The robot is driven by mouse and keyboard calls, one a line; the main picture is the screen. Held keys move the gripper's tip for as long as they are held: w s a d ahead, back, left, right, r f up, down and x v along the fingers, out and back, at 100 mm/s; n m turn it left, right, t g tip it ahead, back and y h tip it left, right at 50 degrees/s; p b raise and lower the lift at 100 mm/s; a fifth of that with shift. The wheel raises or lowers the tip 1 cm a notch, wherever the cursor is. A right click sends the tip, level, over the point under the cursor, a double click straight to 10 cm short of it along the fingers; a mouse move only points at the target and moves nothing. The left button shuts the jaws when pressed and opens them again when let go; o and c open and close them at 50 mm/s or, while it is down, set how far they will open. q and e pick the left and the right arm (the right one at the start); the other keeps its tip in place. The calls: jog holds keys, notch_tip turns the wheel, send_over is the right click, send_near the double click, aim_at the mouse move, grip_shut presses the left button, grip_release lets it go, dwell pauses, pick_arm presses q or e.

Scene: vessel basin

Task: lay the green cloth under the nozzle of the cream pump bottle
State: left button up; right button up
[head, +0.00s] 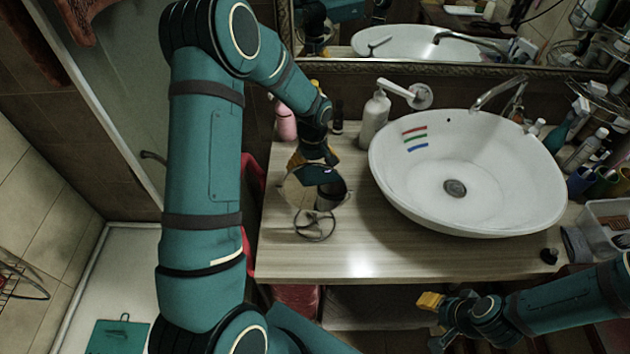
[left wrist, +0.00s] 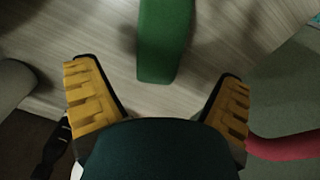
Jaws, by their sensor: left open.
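A cream pump bottle (head: 374,120) stands upright on the counter beside the basin. A green, strip-shaped thing, which looks like the green cloth (left wrist: 165,40), lies on the wooden counter in the left wrist view, beyond the fingertips and between them. I cannot make it out in the head view. My left gripper (head: 314,158) is low over the counter, left of the pump bottle. In the left wrist view its yellow fingers (left wrist: 157,85) are spread, with nothing between them. My right gripper (head: 432,320) is in front of the counter at lower right, fingers apart and empty.
A white basin (head: 468,215) fills the counter's right half. A round mirror (head: 300,190) stands just in front of my left gripper. A pink bottle (head: 285,122) is behind it to the left. Bottles and a white basket (head: 605,228) crowd the far right. The front-left counter is clear.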

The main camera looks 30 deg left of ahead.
pick_arm(q)
notch_tip(320, 180, down, 5)
jog(key=shift+w+f, duration=0.1)
dwell(0.3)
jog(key=c, duration=1.2)
